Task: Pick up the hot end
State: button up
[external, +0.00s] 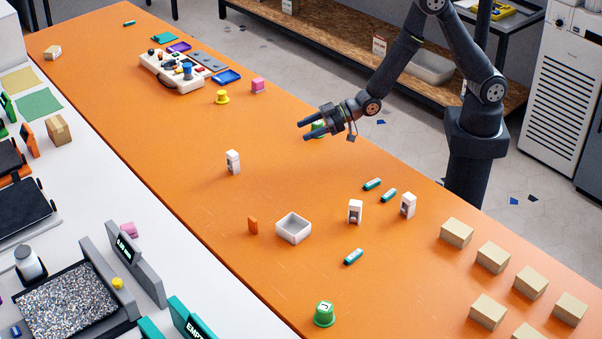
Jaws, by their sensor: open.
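No object is plainly recognisable as the hot end at this size. Small upright white-and-grey pieces stand on the orange table: one left of centre (233,162), one right of the white tray (355,211), and one farther right (408,205). I cannot tell whether any of them is the hot end. My gripper (304,130) is open and empty above the middle of the table, its fingers pointing left. It is up and right of the left white-and-grey piece and apart from it.
Teal sticks (354,257), a green knob-like piece (324,315) and several cardboard boxes (493,257) lie nearer. A control box (172,72) sits far left. The table left of my gripper is clear.

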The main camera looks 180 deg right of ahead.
jog(key=n+y, duration=0.5)
jog(key=y, duration=0.4)
send_near(236, 152)
jog(key=x, duration=1.3)
jog(key=shift+s+f, duration=0.25)
jog(key=shift+s, duration=0.1)
jog(key=c, duration=1.1)
jog(key=shift+r, duration=0.1)
